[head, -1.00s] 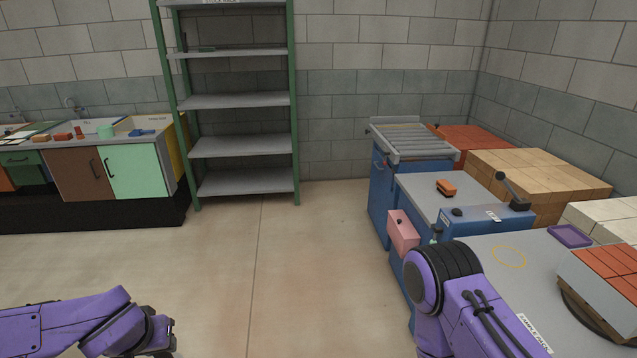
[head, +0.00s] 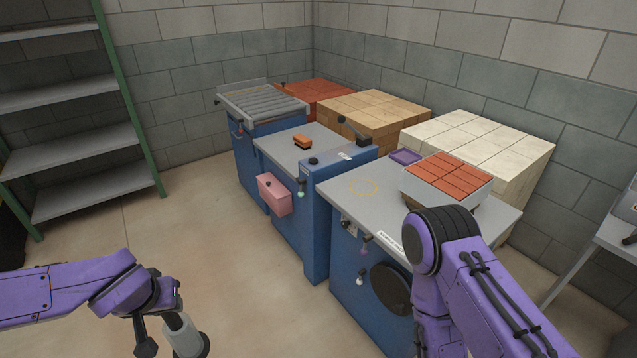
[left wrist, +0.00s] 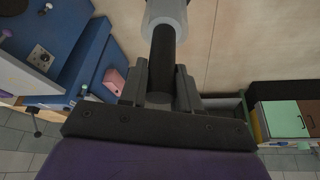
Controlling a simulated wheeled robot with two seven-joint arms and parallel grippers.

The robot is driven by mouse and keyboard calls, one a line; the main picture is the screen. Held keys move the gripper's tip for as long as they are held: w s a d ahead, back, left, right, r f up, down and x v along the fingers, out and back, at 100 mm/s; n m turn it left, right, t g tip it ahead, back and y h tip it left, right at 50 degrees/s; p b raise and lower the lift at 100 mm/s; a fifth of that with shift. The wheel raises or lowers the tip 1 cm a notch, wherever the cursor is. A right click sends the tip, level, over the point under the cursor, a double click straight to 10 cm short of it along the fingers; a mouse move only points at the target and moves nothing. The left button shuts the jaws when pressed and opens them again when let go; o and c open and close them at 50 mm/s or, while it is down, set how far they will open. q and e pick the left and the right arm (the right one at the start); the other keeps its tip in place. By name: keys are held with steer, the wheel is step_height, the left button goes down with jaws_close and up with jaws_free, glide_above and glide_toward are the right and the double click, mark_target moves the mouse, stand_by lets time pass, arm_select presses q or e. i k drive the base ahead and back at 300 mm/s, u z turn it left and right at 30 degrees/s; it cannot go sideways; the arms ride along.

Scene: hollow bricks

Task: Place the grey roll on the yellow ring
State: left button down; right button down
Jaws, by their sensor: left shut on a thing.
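The grey roll (head: 183,337) is at the bottom left of the head view, partly cut off by the frame edge. My left gripper (head: 158,325) is shut on its dark core, above the floor. In the left wrist view the roll (left wrist: 166,10) shows at the top, with its dark core (left wrist: 162,55) between the fingers (left wrist: 161,85). The thin yellow ring (head: 363,187) is a marking on the grey top of the nearest blue bench, well to the right of my left gripper. It looks empty. My right arm crosses the lower right; its gripper is out of view.
On the bench (head: 335,190) are a purple tray (head: 405,156) and a block of red bricks (head: 449,177) behind my right arm. A second blue machine with an orange brush (head: 302,141) and a pink box (head: 273,194) stands left. Open floor lies between my left gripper and the benches.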

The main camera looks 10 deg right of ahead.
mark_target(364, 186)
steer(key=z, duration=1.3)
steer(key=i, duration=0.55)
